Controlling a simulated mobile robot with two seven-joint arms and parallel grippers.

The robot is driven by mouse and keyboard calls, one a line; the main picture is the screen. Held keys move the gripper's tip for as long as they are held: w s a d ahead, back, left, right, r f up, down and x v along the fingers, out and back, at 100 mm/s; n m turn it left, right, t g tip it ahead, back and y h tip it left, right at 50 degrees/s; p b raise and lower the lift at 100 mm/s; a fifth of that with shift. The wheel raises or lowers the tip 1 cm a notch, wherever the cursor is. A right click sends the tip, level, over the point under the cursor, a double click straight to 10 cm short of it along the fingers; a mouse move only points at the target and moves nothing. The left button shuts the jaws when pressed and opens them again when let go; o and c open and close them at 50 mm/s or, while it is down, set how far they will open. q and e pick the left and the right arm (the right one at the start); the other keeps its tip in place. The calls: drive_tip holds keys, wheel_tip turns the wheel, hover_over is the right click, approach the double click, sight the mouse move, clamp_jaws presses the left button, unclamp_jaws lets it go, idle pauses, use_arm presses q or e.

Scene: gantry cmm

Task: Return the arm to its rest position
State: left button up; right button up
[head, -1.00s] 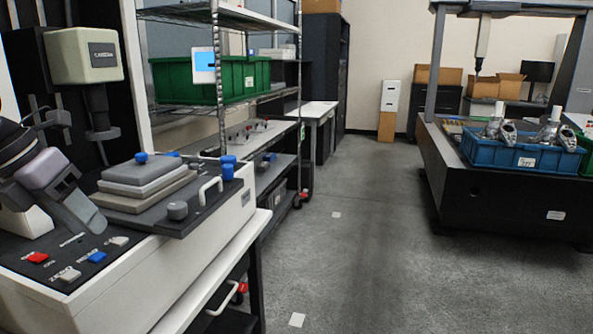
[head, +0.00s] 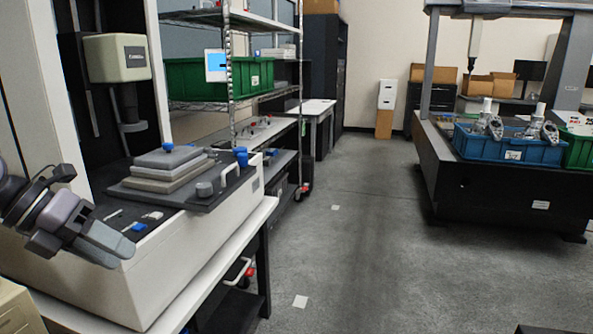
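My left gripper (head: 78,245) comes in from the left edge. It hangs in front of the near left part of the bench machine with the white housing (head: 195,262), and hides part of its control panel. Its grey fingers point down and to the right. I see nothing held in them, but their gap is not clear from this angle. My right gripper is not in view.
A stacked grey plate fixture (head: 168,170) sits on the machine. A wire shelf holds a green bin (head: 195,78). A blue crate (head: 510,148) of metal parts stands on the black gantry base (head: 490,195). The grey floor (head: 350,250) between is clear.

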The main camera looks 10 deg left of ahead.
use_arm(q)
drive_tip(key=s+d+f+n+t+y+p, duration=0.15)
drive_tip(key=f+n+t, duration=0.35)
drive_tip(key=f+n, duration=0.5)
drive_tip(key=d+f+n+t+h+p, duration=0.1)
drive_tip(key=d+f+n+t+p, duration=0.3)
drive_tip(key=f+n, duration=0.55)
drive_tip(key=s+d+f+n+g+y+p, duration=0.1)
drive_tip(key=s+d+f+n+g+y, duration=0.2)
drive_tip(key=s+d+f+n, duration=0.7)
wheel_tip(320, 180, down, 2)
drive_tip(key=s+n+y, duration=0.1)
drive_tip(key=n, duration=0.2)
drive_tip(key=shift+s+d+f+g, duration=0.15)
drive_tip(key=shift+s+d+g, duration=0.15)
drive_tip(key=shift+s+d, duration=0.1)
